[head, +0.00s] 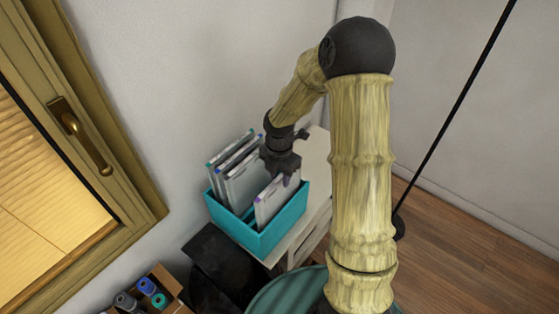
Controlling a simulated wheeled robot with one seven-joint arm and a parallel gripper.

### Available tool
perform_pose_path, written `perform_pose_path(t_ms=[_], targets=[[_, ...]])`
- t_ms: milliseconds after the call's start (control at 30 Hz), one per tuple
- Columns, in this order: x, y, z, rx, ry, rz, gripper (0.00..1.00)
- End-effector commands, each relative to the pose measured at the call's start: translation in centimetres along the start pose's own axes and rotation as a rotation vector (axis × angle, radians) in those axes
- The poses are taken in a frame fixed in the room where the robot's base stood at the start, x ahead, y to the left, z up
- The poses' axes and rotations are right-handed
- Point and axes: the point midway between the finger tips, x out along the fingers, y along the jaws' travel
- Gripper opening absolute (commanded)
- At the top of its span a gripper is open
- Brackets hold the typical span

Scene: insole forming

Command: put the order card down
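A white order card (269,204) with purple corner marks stands in the front part of a teal box (262,243). Its lower edge is hidden behind the box's front wall. My gripper (283,176) points down at the card's upper edge, and its fingertips overlap that edge in the head view. The fingers are small and dark, so I cannot tell whether they are clamped on the card or only around it. Several other cards (237,174) with coloured corners stand at the back left of the same box, apart from this card.
The box stands on a pale cabinet top (316,150) against the wall. A wooden-framed window (95,150) is at the left. A cardboard box (150,292) with coloured rolls and a dark object (218,257) are below. A thin black pole (450,120) stands at the right.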

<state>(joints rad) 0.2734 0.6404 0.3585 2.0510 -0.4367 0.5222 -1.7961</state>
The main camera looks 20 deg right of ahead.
Motion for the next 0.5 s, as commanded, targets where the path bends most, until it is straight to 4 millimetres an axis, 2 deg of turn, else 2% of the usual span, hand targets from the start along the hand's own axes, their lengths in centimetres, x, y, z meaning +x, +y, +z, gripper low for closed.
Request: perform_pose_path(t_ms=[300, 500], targets=[[-6.2, 0.0, 0.1, 0.001, -0.003, 0.004, 0.35], [-8.2, 0.0, 0.0, 0.000, 0.000, 0.001, 0.35]])
